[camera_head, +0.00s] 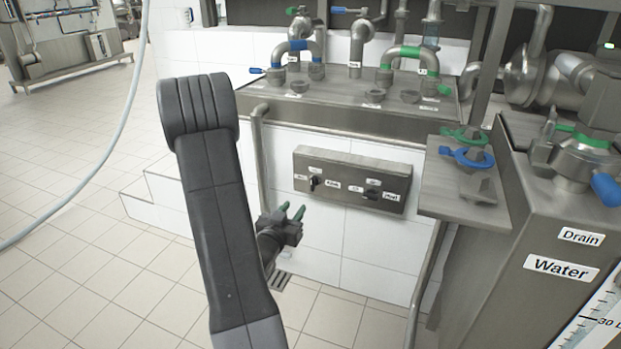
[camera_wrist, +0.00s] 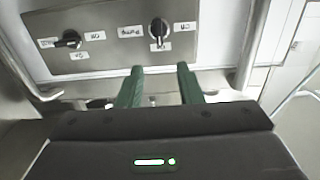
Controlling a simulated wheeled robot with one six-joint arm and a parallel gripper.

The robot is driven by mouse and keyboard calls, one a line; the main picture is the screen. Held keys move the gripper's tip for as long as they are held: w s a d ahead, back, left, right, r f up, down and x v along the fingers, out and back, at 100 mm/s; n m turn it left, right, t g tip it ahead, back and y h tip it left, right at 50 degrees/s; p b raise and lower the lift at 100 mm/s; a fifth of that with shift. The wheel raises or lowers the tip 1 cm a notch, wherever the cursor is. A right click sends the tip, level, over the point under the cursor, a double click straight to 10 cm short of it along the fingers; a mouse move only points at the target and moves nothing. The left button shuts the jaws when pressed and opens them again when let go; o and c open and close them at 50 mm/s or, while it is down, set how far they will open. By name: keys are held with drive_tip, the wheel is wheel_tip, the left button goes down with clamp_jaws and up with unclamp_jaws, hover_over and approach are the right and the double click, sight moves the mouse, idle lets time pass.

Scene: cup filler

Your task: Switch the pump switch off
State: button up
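A grey metal switch panel (camera_head: 345,203) is on the white tiled wall below the pipe bench. It has two black rotary knobs with small white labels. The left knob (camera_head: 312,183) looks upright and the right knob (camera_head: 372,194) looks roughly sideways. The wrist view shows the panel (camera_wrist: 110,62) upside down, with one knob (camera_wrist: 69,40) at left and one (camera_wrist: 159,31) at right.
A vertical pipe (camera_head: 262,150) runs left of the panel. Right of it, a metal ledge (camera_head: 458,200) with green and blue valves juts out beside a tank (camera_head: 530,285) labelled Water and Drain. The tiled floor (camera_head: 100,270) at left is clear, apart from a hanging hose (camera_head: 120,140).

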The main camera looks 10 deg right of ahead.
sight(312, 183)
drive_tip(key=b+x, duration=0.2)
drive_tip(key=x, duration=1.1)
drive_tip(key=shift+w+d+b, duration=0.25)
drive_tip(key=shift+w+b, duration=0.1)
clamp_jaws()
